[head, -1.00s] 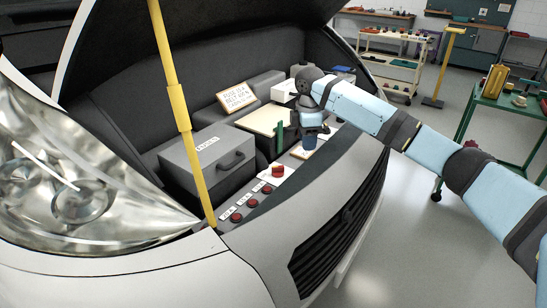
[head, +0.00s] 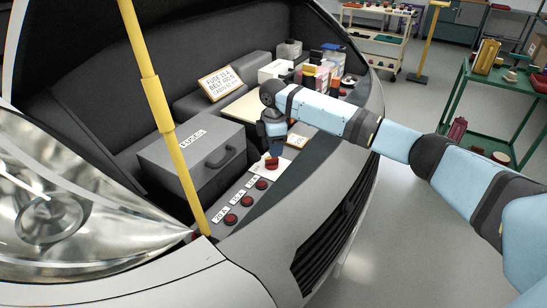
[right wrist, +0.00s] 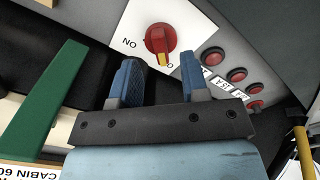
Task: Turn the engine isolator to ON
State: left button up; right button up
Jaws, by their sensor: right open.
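The engine isolator is a red rotary knob (head: 271,163) on a white plate on the front panel of the engine bay. In the right wrist view, the red knob (right wrist: 158,38) has a yellow pointer aimed away from the ON label, towards a second label mostly hidden by a finger. My right gripper (head: 272,151) is above the knob, pointing down. In the right wrist view, its blue fingers (right wrist: 158,72) are open and empty, with the knob beyond the gap between them. I cannot tell whether they touch it. My left gripper is not in view.
Several red buttons (head: 231,219) with labels run along the panel beside the isolator. A grey fuse box (head: 190,165) and a yellow prop rod (head: 162,110) stand to the left. A green upright piece (right wrist: 45,105) is close to my gripper. A green cart (head: 470,95) stands at right.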

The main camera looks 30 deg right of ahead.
aim_at(272, 162)
jog(key=shift+f, duration=2.1)
jog(key=shift+c, duration=0.4)
grip_shut()
